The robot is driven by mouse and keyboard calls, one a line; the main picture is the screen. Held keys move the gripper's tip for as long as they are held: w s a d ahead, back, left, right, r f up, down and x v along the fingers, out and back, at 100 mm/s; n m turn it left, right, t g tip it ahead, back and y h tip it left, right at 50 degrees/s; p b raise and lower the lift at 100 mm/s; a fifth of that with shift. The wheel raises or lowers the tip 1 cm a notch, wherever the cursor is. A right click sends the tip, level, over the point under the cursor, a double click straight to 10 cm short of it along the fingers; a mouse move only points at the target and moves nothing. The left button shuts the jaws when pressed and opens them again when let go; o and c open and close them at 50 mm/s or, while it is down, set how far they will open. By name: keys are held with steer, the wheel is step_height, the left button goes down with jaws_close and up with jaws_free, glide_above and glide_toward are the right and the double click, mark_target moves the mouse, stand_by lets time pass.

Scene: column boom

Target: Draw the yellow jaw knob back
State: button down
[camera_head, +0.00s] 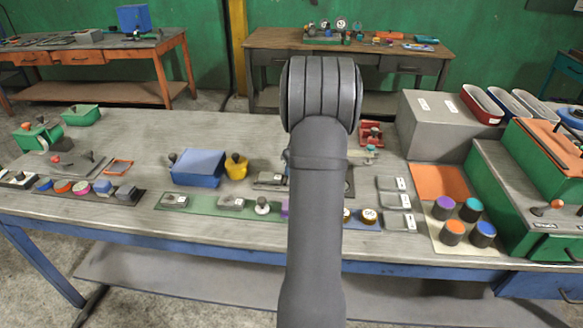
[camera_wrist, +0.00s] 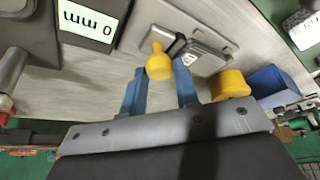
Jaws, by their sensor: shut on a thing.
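The yellow jaw knob (camera_wrist: 158,62) shows in the wrist view, with a narrow top and a wider round body. It sits between the two blue fingers of my gripper (camera_wrist: 160,78), which is shut on it. Just beyond it is a small grey metal block (camera_wrist: 211,60) on a flat plate, with a dark piece between block and knob. In the head view my arm covers the middle of the bench, so my gripper and the knob are hidden there.
A display reading 0 mm (camera_wrist: 90,22) stands at upper left in the wrist view. A yellow rounded thing (camera_head: 236,167) and a blue block (camera_head: 199,167) stand left of my arm. Coloured knobs (camera_head: 452,232) and a grey box (camera_head: 437,125) are at right.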

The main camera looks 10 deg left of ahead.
steer(key=shift+d, duration=1.2)
steer(key=c, duration=1.1)
jaws_free()
steer(key=shift+d, duration=0.1)
steer(key=shift+s+r, duration=0.1)
steer(key=shift+r, duration=0.25)
steer(key=v, duration=1.6)
steer(key=shift+r, duration=0.3)
steer(key=shift+s, duration=0.1)
